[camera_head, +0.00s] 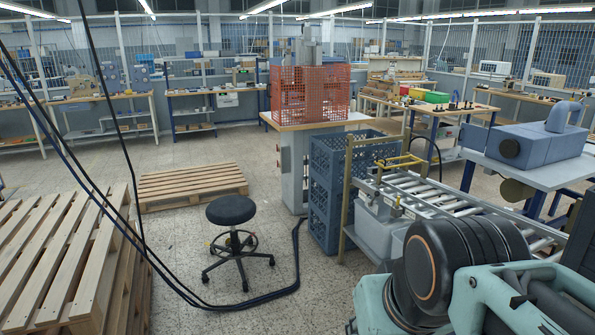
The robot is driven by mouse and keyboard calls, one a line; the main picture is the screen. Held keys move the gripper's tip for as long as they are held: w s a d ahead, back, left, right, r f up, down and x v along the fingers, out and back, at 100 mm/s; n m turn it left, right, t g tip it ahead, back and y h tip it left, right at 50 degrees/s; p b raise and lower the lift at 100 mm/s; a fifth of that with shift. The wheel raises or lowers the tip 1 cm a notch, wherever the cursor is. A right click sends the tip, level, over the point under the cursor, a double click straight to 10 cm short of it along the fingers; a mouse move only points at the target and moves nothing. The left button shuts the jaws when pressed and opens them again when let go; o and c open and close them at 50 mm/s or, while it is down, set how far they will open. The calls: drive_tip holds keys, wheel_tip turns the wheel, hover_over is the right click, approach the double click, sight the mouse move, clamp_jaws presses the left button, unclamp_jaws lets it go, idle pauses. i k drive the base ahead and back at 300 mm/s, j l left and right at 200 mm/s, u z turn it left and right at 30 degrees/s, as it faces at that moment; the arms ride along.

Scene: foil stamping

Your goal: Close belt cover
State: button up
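I cannot tell for sure which part is the belt cover, or whether it is open. A blue-grey machine housing (535,143) with a round black knob and a curved hose-like part sits on a table at the right. A machine with an orange mesh guard (311,95) stands on a pedestal in the middle back. A roller conveyor (437,199) with a yellow frame runs at the right. My arm fills the lower right corner and hides part of the conveyor. My gripper is not in view.
A black stool (231,211) stands on open floor in the middle. Wooden pallets lie at the left (62,262) and behind the stool (192,187). Blue crates (333,190) are stacked beside the conveyor. Black cables (225,305) hang at the left and run across the floor.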

sight(474, 136)
drive_tip(key=i+z, duration=0.15)
drive_tip(key=i, duration=0.6)
drive_tip(key=i+z, duration=0.15)
drive_tip(key=i, duration=0.65)
drive_tip(key=i+j+z, duration=0.15)
drive_tip(key=i, duration=0.6)
drive_tip(key=i+j+z, duration=0.15)
drive_tip(key=i+z, duration=0.35)
drive_tip(key=i+j+z, duration=0.3)
drive_tip(key=z, duration=0.15)
drive_tip(key=i+j+z, duration=0.35)
drive_tip(key=z, duration=0.15)
drive_tip(key=j, duration=0.1)
